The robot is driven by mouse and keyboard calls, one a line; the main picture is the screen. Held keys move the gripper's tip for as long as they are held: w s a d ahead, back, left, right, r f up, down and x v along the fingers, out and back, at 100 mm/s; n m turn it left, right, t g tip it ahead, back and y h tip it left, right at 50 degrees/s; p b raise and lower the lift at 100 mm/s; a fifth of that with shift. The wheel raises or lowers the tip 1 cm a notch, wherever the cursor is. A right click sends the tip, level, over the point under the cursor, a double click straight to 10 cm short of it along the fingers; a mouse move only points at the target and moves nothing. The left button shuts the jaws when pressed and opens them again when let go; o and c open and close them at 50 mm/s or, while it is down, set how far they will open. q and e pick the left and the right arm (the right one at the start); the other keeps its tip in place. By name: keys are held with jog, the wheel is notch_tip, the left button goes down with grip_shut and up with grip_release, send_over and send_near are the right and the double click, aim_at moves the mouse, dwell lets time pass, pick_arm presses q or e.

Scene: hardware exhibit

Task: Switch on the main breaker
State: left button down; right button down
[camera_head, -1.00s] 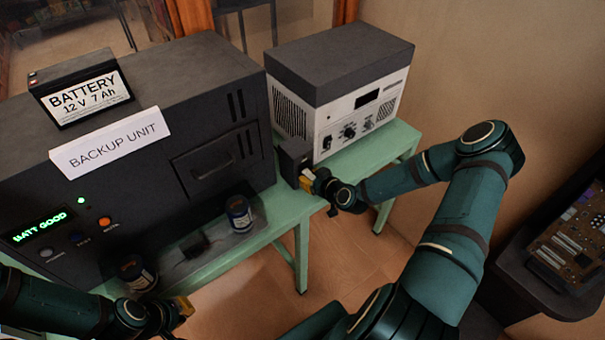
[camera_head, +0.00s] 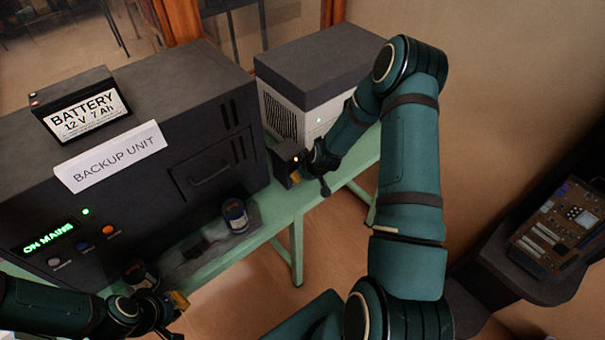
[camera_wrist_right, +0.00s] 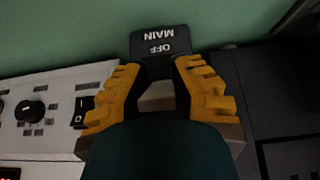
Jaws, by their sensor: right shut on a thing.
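The main breaker (camera_head: 286,158) is a small dark box on the green table, between the backup unit and a white-fronted unit. In the head view my right gripper (camera_head: 300,176) is at the breaker's front. My left gripper (camera_head: 180,300) is at the lower left, away from the breaker; its opening is unclear.
The backup unit (camera_head: 150,150) carries a battery (camera_head: 80,105) and reads ON MAINS. The white-fronted unit (camera_head: 318,70) stands beside the breaker, partly behind my right arm. A circuit board (camera_head: 560,225) is at right.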

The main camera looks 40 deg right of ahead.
dwell(0.4)
jog(key=c, duration=0.8)
grip_release()
jog(key=shift+f, duration=0.1)
jog(key=v, duration=1.2)
jog(key=shift+w, duration=0.1)
